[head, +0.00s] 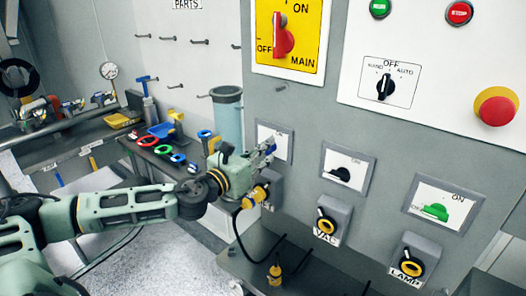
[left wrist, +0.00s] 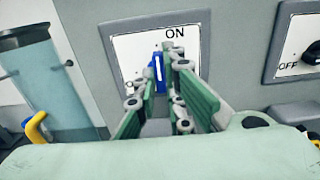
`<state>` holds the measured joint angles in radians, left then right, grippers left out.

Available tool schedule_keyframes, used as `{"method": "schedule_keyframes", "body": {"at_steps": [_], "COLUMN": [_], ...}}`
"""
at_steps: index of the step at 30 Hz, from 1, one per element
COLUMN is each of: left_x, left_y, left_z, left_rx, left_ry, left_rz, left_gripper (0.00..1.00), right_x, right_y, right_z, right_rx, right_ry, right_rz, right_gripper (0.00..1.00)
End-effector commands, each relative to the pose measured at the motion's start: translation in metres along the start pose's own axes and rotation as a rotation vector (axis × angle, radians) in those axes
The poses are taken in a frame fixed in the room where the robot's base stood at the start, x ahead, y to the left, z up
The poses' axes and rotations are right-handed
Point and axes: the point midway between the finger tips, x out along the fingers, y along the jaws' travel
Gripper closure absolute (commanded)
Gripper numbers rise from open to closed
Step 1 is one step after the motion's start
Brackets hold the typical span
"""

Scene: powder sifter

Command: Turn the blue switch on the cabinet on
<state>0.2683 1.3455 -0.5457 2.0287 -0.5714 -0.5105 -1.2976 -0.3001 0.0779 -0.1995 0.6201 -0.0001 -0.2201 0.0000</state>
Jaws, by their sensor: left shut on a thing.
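The blue switch (left wrist: 159,72) is on a white plate (left wrist: 128,50) in a grey frame on the cabinet. In the left wrist view its handle stands roughly upright below the ON label. The OFF label is mostly hidden behind a finger. A little blue of the switch shows in the head view (head: 270,149), at the leftmost plate of the lower row. My left gripper (head: 264,152) is at this plate, with its fingers shut on the switch; they also show in the left wrist view (left wrist: 164,82). My right gripper is not in view.
A black switch (head: 340,174) and a green switch (head: 435,211) are to the right. Yellow-ringed sockets (head: 327,222) stick out below them. A clear cylinder (head: 228,115) stands just left of the gripper. A bench (head: 190,178) with coloured parts is further left.

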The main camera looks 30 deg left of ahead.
Motion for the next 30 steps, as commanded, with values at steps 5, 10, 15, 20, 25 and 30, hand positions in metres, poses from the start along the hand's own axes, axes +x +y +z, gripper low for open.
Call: {"method": "schedule_keyframes", "body": {"at_steps": [5, 10, 15, 20, 25, 30], "left_x": [0.000, 0.000, 0.000, -0.001, -0.009, -0.027], "left_y": [0.000, 0.000, 0.000, 0.000, 0.002, 0.001], "left_z": [-0.002, -0.001, -0.001, 0.000, -0.002, -0.003], "left_rx": [-0.001, -0.001, -0.001, -0.001, 0.003, 0.006], "left_ry": [0.003, 0.002, 0.001, 0.001, 0.005, 0.007], "left_rz": [-0.001, -0.001, -0.001, 0.000, 0.004, 0.001], "left_gripper": [0.89, 0.74, 0.72, 0.72, 0.72, 0.72], "right_x": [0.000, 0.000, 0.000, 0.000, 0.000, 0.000], "right_y": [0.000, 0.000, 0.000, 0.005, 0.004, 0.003], "right_z": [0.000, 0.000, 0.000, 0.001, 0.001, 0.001], "right_rx": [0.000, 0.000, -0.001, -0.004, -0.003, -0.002], "right_ry": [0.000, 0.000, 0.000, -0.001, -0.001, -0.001], "right_rz": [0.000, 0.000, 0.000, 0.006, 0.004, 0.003], "right_gripper": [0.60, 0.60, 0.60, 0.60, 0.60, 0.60]}}
